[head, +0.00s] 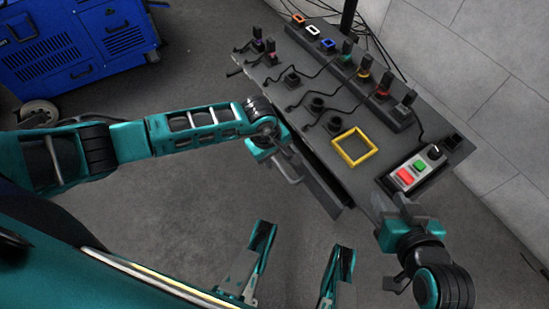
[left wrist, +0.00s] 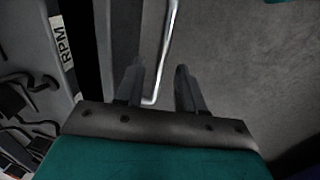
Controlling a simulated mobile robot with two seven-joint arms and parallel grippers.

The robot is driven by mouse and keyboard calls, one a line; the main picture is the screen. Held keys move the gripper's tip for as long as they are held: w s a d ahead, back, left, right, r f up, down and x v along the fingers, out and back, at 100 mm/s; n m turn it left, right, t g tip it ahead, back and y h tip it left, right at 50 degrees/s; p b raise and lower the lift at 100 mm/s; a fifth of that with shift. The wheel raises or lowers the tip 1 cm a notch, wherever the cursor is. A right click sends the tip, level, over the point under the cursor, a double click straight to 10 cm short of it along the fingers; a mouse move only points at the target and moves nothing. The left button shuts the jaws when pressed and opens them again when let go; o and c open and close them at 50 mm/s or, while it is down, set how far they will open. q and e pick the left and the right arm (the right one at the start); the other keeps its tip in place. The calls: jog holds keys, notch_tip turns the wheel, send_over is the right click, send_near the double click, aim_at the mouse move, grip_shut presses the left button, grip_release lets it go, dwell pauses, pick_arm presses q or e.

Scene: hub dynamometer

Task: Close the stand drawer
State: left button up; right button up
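The stand drawer (head: 321,187) is under the near-left edge of the stand's grey top (head: 330,110). It sticks out, with a dark gap showing between its front and the tabletop. Its silver bar handle (left wrist: 168,50) shows in the left wrist view. My left gripper (head: 287,168) is at the drawer front; in the left wrist view its fingers (left wrist: 158,85) are apart, with the handle bar between them, nearer the left finger. Whether they touch it is unclear. My right gripper (head: 402,208) is by the stand's right end, near the button box; its fingers are hard to make out.
The button box (head: 414,170) has red and green buttons. A yellow square frame (head: 354,147) and several plugs with cables are on the top. A blue machine (head: 75,45) stands at the upper left. A wall (head: 470,70) rises behind the stand.

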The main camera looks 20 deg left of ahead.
pick_arm(q)
jog(key=shift+f, duration=0.3)
jog(key=shift+c, duration=0.4)
grip_shut()
jog(key=shift+w, duration=0.1)
